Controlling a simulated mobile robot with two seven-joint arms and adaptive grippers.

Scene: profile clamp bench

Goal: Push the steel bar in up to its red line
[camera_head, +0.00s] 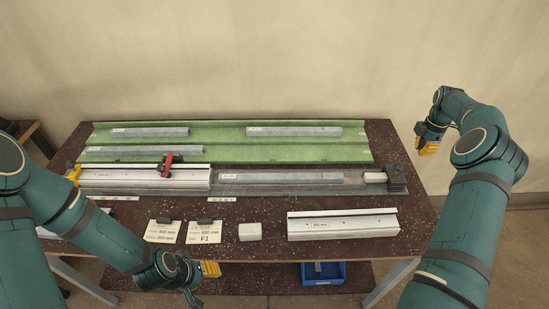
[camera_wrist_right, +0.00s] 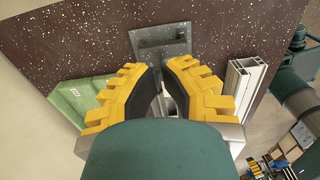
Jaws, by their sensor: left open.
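A long grey steel bar (camera_head: 281,178) with a white label lies in the bench rail, its left end at the aluminium profile (camera_head: 140,178). A red-handled clamp (camera_head: 167,166) stands on the profile. A pale block (camera_head: 374,177) and a dark end stop (camera_head: 397,180) are at the rail's right end. My right gripper (camera_head: 428,141) hangs above and right of the end stop, empty; in the right wrist view its fingers (camera_wrist_right: 158,72) are apart. My left gripper (camera_head: 205,270), partly hidden by its arm, is open near the front edge.
Several grey bars lie on a green tray (camera_head: 220,141) at the back, one with a small red mark. A loose aluminium profile (camera_head: 343,224), a pale block (camera_head: 250,231) and two cards (camera_head: 205,232) lie at the front. A blue bin (camera_head: 323,273) is below.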

